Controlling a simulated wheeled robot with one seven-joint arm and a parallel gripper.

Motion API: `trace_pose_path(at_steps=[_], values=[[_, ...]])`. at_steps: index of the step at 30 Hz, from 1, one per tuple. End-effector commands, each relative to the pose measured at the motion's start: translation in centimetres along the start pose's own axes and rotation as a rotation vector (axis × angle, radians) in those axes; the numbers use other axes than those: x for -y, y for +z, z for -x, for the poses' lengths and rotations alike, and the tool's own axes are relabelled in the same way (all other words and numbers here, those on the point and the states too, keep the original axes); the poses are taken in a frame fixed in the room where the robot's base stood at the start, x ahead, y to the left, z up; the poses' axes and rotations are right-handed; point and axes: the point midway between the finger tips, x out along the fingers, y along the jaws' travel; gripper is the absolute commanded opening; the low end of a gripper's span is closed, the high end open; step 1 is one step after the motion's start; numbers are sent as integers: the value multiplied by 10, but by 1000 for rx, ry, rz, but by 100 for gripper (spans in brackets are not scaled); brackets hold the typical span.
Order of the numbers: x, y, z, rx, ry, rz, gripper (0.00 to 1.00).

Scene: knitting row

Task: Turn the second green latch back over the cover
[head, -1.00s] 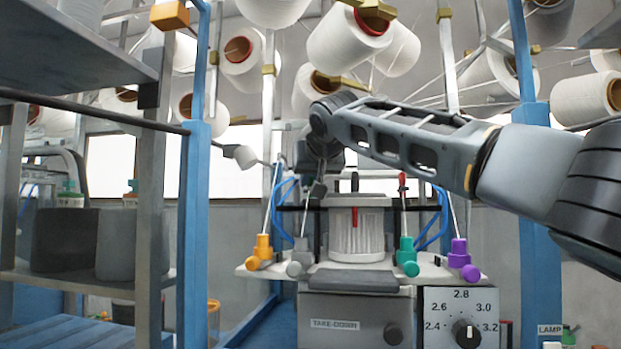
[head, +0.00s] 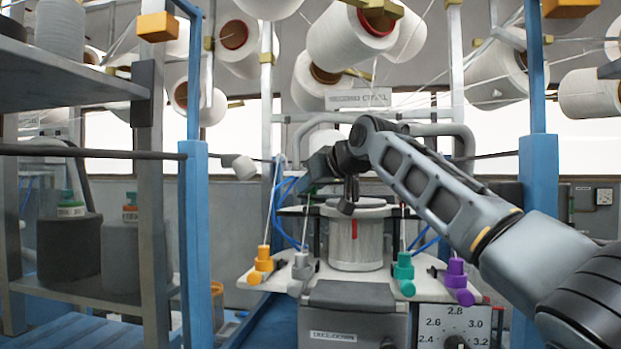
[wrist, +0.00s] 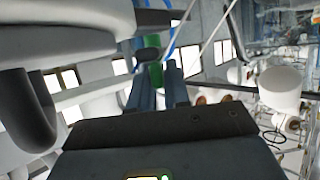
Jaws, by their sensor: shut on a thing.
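The ribbed white cylinder of the knitting machine (head: 355,248), with a red stripe down its front, stands mid-picture in the head view. A grey disc (head: 358,207) tops it; I cannot tell whether this is the cover. My gripper (head: 347,204) points down over this top from behind. In the wrist view my gripper (wrist: 156,88) is shut on a small green piece (wrist: 155,74), seemingly the green latch, with a dark cap above it. The latch's pivot and its angle to the cover are hidden. I cannot pick out the latch in the head view.
Orange (head: 260,264), grey (head: 301,266), green (head: 403,272) and purple (head: 457,278) feeders stand along the white plate. Blue posts (head: 197,240) flank the machine. Yarn cones (head: 350,35) hang above. A dial panel (head: 455,320) is at front right.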

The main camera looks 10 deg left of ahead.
Motion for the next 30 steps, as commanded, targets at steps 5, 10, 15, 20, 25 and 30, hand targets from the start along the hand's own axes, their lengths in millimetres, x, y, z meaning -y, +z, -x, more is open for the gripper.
trace_pose_path(at_steps=[5,10,15,20,25,30], values=[[3,0,-1,-3,-26,11,0],[3,0,-1,-2,-26,11,0],[2,0,-1,-2,-24,10,25],[1,0,0,-2,-23,9,37],[1,0,0,-2,-22,9,37],[0,1,6,-4,-23,9,37]])
